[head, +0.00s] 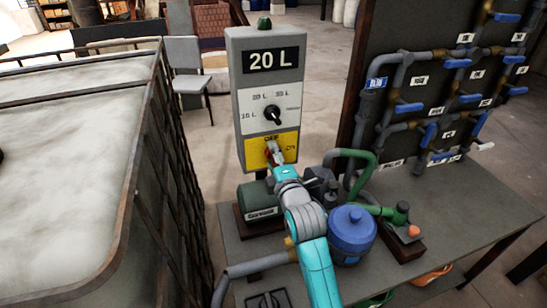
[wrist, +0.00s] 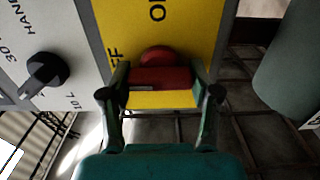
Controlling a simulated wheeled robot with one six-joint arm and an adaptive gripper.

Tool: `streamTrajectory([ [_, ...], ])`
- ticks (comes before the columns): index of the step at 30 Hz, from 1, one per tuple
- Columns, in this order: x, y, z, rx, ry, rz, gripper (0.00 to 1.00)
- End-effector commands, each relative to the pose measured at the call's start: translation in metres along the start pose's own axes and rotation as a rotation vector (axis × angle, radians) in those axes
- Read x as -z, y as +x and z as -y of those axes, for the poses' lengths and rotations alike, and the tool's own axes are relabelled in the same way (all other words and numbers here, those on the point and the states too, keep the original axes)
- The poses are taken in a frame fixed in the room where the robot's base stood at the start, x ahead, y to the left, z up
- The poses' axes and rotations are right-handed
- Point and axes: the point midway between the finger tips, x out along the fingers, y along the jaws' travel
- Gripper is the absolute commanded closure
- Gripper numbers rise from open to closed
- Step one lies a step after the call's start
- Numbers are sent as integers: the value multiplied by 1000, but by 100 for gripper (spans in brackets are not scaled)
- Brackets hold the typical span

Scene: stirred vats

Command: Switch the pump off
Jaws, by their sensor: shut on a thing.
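The grey pump control box (head: 263,80) stands upright on the bench, with a "20 L" display at its top. Its lower yellow panel (head: 291,143) carries OFF and ON markings and a red switch (head: 278,157). In the wrist view the red switch (wrist: 161,77) sits between my two fingers, in front of the yellow panel (wrist: 185,30). My gripper (wrist: 162,93) is shut on this switch; it also shows in the head view (head: 275,165), partly covering the switch. Which marking the switch points to is not clear. A black selector knob (head: 272,114) sits above the yellow panel.
A green pump motor (head: 259,203), a blue lidded vessel (head: 352,230) and green piping (head: 364,170) crowd the bench around my arm. A caged tank (head: 75,140) fills the left. A pipe board with blue-handled valves (head: 440,85) stands at right.

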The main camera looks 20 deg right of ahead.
Motion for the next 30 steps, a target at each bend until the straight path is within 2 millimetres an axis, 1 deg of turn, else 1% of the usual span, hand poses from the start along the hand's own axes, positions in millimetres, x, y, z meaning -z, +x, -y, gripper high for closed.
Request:
streamTrajectory([
  [11,1,0,2,3,-4,-1,73],
  [12,1,0,2,3,-4,-1,28],
  [14,1,0,1,3,-4,-1,13],
  [25,0,-2,1,1,-3,0,12],
  [28,0,-9,1,1,-3,0,12],
  [30,0,-19,1,1,-3,0,12],
])
